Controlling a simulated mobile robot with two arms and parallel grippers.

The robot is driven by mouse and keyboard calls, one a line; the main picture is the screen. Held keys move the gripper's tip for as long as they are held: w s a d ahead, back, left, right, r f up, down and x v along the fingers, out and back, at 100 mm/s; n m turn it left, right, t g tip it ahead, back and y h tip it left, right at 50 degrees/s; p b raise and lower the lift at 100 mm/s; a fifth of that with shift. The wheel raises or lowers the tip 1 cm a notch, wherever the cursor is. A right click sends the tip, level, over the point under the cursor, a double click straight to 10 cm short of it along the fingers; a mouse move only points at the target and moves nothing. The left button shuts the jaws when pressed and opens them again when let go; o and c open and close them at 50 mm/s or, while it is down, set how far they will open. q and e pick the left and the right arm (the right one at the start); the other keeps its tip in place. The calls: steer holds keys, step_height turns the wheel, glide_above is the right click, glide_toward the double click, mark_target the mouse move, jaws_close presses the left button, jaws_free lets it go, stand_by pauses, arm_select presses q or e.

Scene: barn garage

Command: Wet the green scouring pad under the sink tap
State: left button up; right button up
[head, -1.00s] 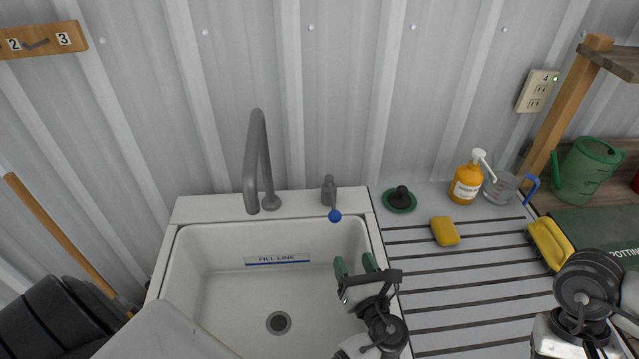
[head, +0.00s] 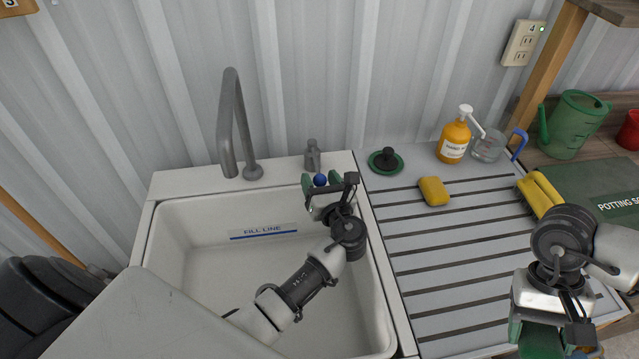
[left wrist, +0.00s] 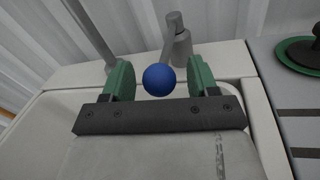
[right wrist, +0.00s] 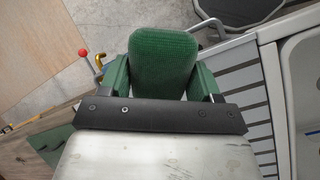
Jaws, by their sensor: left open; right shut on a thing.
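The grey sink tap (head: 232,120) arches over the back left of the white sink (head: 148,225). Its handle (head: 312,158) stands on the back rim to the right, with a blue ball knob (head: 320,180) on its lever. My left gripper (head: 321,182) is open with its green fingers on either side of the knob; the left wrist view shows the blue knob (left wrist: 159,80) between the fingers, with no clear contact. My right gripper (right wrist: 163,84) is shut on the green scouring pad (right wrist: 164,62). In the head view the pad (head: 541,341) is low at the right, over the front of the drainboard, partly hidden.
A yellow sponge (head: 434,191) and a green-rimmed plug (head: 385,161) lie on the ribbed drainboard (head: 440,255). An orange soap bottle (head: 455,137) and a clear cup (head: 489,147) stand behind. Yellow gloves (head: 540,194) lie at the right edge.

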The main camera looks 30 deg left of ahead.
arm_select(q)
steer(key=shift+w+a, duration=0.15)
jaws_close()
arm_select(e)
steer(key=shift+f, duration=0.25)
arm_select(q)
steer(key=d+n+g+y, duration=0.1)
steer(key=w+n+g+y, duration=0.1)
steer(key=shift+w+d+g, duration=0.2)
steer(key=shift+d+g, duration=0.15)
steer(key=shift+g, duration=0.05)
jaws_free()
